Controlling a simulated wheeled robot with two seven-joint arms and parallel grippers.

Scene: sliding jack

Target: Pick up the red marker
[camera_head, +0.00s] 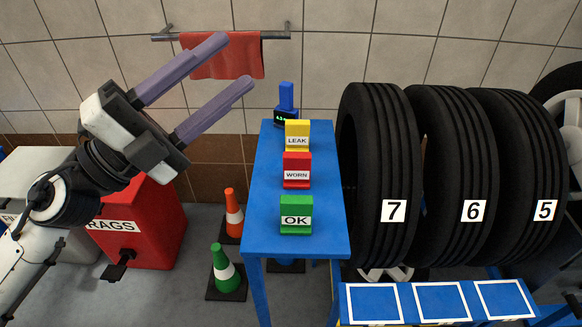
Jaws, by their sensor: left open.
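The red marker (297,169), labelled WORN, stands upright on the narrow blue table (262,222). It is between the yellow LEAK marker (297,136) behind it and the green OK marker (296,215) in front. My left gripper (232,65) is open and empty. Its two purple fingers point up and to the right. In the picture it is left of and above the red marker, apart from it. My right gripper does not show.
A small blue device (286,102) stands at the table's far end. Tyres 7 (393,165), 6 (472,160) and 5 (543,170) stand to the right. An orange cone (233,212), a green cone (224,268) and a red RAGS bin (150,225) are on the left.

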